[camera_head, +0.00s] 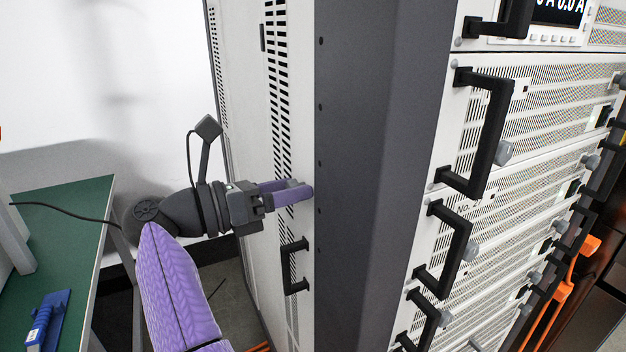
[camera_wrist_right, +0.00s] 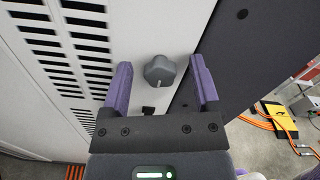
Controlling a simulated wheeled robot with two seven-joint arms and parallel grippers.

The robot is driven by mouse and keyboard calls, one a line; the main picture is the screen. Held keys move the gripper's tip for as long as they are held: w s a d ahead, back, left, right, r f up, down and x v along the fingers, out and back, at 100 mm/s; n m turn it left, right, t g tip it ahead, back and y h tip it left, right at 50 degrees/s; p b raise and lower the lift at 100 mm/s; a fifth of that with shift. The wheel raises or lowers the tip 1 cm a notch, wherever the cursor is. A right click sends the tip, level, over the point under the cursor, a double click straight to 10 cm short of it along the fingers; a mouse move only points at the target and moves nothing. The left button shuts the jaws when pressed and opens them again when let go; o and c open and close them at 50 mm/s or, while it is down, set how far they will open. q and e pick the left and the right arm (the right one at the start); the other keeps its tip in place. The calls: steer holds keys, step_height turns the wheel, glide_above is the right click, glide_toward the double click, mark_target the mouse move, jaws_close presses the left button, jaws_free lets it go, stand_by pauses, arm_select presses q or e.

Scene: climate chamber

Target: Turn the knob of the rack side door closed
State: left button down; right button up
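The rack side door (camera_head: 262,110) is a white panel with black slots on the rack's left side, and it also fills much of the right wrist view (camera_wrist_right: 140,28). Its grey lobed knob (camera_wrist_right: 160,71) sits near the dark rack edge. My right gripper (camera_head: 293,189) reaches the door from the left in the head view. In the wrist view its purple fingers (camera_wrist_right: 157,82) are open, one on each side of the knob with visible gaps. The knob is mostly hidden by the fingers in the head view. My left gripper is not in view.
A black handle (camera_head: 290,266) sticks out from the door below my gripper. The dark rack column (camera_head: 375,150) stands to the right, beside instrument fronts with black handles (camera_head: 490,130). A green table (camera_head: 70,230) holding a blue object (camera_head: 46,322) is at left.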

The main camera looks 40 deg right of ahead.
steer(key=shift+a, duration=0.15)
steer(key=shift+w+a, duration=0.1)
steer(key=shift+c, duration=0.5)
jaws_close()
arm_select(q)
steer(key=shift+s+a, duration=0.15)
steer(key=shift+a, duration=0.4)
